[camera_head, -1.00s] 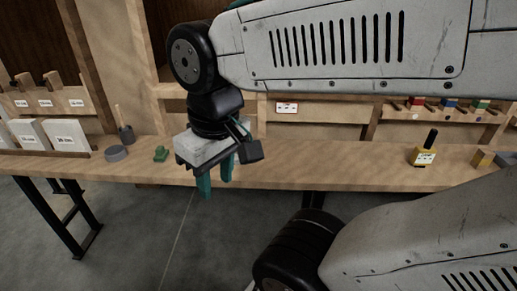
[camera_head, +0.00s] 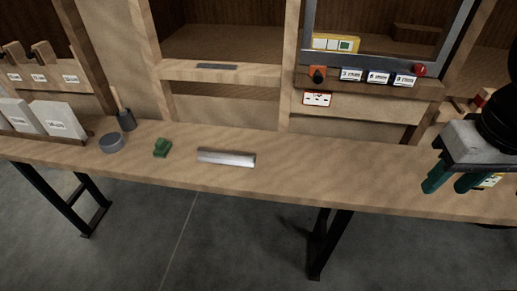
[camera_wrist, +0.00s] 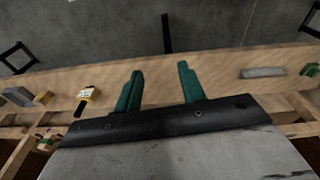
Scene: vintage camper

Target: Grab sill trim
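A silver-grey trim bar (camera_head: 226,158), which looks like the sill trim, lies flat on the wooden bench (camera_head: 290,180), left of the middle in the head view. It also shows at the upper right of the wrist view (camera_wrist: 263,72). My gripper (camera_head: 451,186) is at the far right of the head view, over the bench's right part and well apart from the bar. In the wrist view its two teal fingers (camera_wrist: 160,72) stand apart with nothing between them.
A green block (camera_head: 162,148), a grey round container (camera_head: 111,142) and a dark cup (camera_head: 126,120) stand left of the bar. A dark strip (camera_head: 216,66) lies on the ledge behind. The bench between bar and gripper is clear.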

